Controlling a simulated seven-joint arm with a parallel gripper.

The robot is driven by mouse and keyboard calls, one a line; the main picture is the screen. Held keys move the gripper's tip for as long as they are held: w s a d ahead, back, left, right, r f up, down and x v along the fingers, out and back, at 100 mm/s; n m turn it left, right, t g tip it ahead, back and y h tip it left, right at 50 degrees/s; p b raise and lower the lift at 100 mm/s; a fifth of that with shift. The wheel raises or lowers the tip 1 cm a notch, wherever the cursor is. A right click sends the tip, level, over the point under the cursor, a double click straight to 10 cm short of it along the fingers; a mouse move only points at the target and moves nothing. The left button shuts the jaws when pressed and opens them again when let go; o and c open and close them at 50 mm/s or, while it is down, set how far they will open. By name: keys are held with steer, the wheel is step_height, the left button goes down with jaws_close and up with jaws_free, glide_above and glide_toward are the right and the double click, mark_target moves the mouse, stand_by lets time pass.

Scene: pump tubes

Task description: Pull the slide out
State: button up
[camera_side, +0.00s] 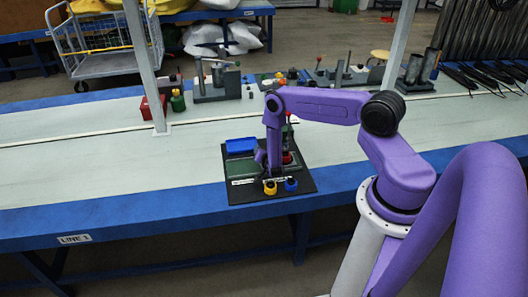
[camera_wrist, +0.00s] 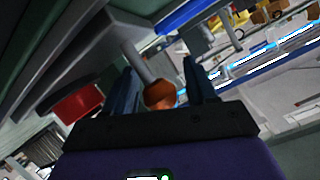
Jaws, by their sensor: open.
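In the wrist view, an orange-brown round knob (camera_wrist: 160,95) on the end of a grey rod (camera_wrist: 137,62) sits between the two dark blue fingers of my open gripper (camera_wrist: 158,68). The fingers stand to either side of the knob; I cannot tell whether either touches it. The rod runs up and left to a grey body (camera_wrist: 88,48). That this is the slide's handle is not certain. In the side view my gripper (camera_side: 262,160) is low over the fixture on a black base plate (camera_side: 240,193), and my arm hides much of the fixture. The knob is not clear there.
A blue tray (camera_side: 240,145) lies at the back left of the base plate. A yellow part (camera_side: 270,187) and a blue part (camera_side: 291,184) stand at its front edge. Other fixtures (camera_side: 215,82) line the back of the bench. The bench top (camera_side: 100,170) to the left is clear.

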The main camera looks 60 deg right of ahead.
jaws_close()
steer(key=w+a, duration=0.9)
steer(key=shift+w+a+r, duration=0.15)
steer(key=shift+w+a, duration=0.15)
steer(key=shift+a, duration=0.05)
jaws_free()
steer(key=shift+w, duration=0.1)
steer(key=shift+s, duration=0.2)
steer(key=v, duration=1.7)
steer(key=shift+s+a, duration=0.1)
steer(key=shift+a, duration=0.05)
